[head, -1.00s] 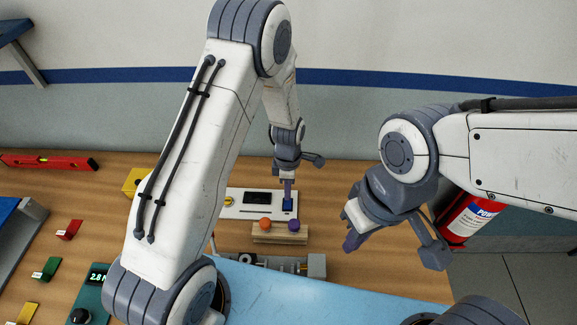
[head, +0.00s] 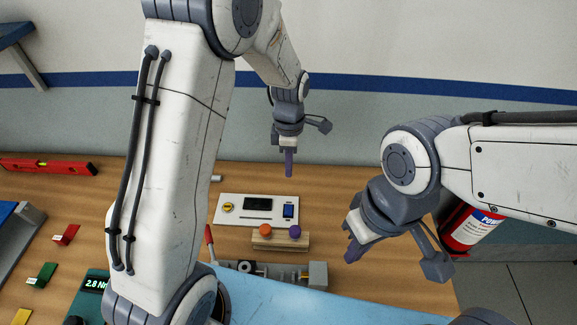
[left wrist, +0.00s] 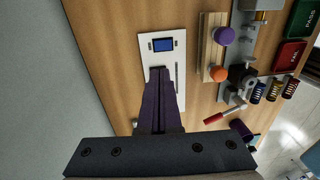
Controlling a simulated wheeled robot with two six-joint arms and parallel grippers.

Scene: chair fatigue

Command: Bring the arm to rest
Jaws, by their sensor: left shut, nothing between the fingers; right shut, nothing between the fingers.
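My left gripper (head: 289,165) is shut and empty, pointing down, above the back part of the wooden table (head: 350,210). In the left wrist view my left gripper (left wrist: 160,85) shows its purple fingers together, in front of the white panel (left wrist: 147,55). The panel (head: 230,215) lies below it in the head view, with a blue switch (head: 289,211) and a dark display (head: 257,204). My right gripper (head: 354,247) is shut and empty, at the right of the table.
A wooden block (head: 281,241) holds an orange knob (head: 265,230) and a purple knob (head: 295,231). A metal fixture (head: 317,273) stands in front of it. A red level (head: 50,166) lies at the left. A red extinguisher (head: 468,228) stands at the right.

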